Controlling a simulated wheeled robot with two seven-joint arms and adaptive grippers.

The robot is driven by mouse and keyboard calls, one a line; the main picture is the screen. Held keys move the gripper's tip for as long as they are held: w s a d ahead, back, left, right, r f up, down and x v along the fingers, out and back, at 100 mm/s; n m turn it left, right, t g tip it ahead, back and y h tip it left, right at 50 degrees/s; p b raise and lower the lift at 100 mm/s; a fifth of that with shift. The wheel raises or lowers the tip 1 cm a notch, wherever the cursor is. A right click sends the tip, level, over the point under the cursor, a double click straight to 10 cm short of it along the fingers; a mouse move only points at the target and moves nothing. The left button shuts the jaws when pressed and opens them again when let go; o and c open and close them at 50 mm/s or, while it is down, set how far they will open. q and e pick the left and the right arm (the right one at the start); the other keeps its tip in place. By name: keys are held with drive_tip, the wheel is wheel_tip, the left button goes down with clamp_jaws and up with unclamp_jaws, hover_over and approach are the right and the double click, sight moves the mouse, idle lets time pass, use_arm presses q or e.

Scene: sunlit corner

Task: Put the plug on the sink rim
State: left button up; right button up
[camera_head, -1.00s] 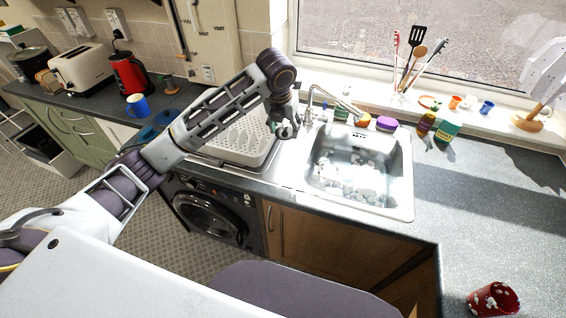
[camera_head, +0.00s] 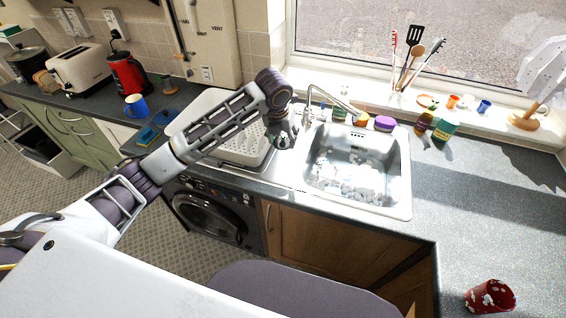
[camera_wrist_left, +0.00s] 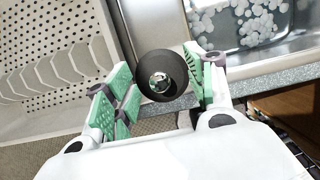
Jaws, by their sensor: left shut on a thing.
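The plug (camera_wrist_left: 161,75) is a dark round disc with a shiny metal centre. My left gripper (camera_head: 282,136) is shut on it, with green-padded fingers on both sides in the left wrist view (camera_wrist_left: 163,82). In the head view the gripper hangs just left of the sink, over the strip between sink and drying rack; the plug is too small to make out there. The steel sink rim (camera_head: 350,206) frames a basin (camera_head: 365,148) with white foam at the bottom. The sink also shows at the top right of the wrist view (camera_wrist_left: 290,62). My right gripper is out of view.
The white drying rack (camera_head: 238,150) stands left of the sink. The tap (camera_head: 330,95) arches over the sink's back. The counter to the right is mostly clear, with a red spotted cup (camera_head: 489,297) in front.

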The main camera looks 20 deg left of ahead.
use_arm(q)
drive_tip(key=p, duration=0.1)
hover_over(284, 167)
drive_tip(key=s, duration=0.1)
wheel_tip(284, 167, down, 10)
drive_tip(key=shift+s+r, duration=0.15)
drive_tip(key=shift+r, duration=0.05)
drive_tip(key=shift+f, duration=0.1)
drive_tip(key=shift+f+p, duration=0.55)
drive_tip(key=shift+f, duration=1.3)
drive_tip(key=shift+c, duration=0.2)
drive_tip(key=o, duration=1.1)
drive_tip(key=shift+a+r, duration=0.1)
drive_tip(key=shift+r, duration=0.05)
drive_tip(key=shift+s+r+b, duration=0.15)
drive_tip(key=shift+r+b, duration=0.2)
drive_tip(key=shift+r, duration=0.05)
drive_tip(key=shift+s+a+b, duration=0.2)
drive_tip(key=shift+s+b, duration=0.95)
drive_tip(key=shift+s, duration=4.9)
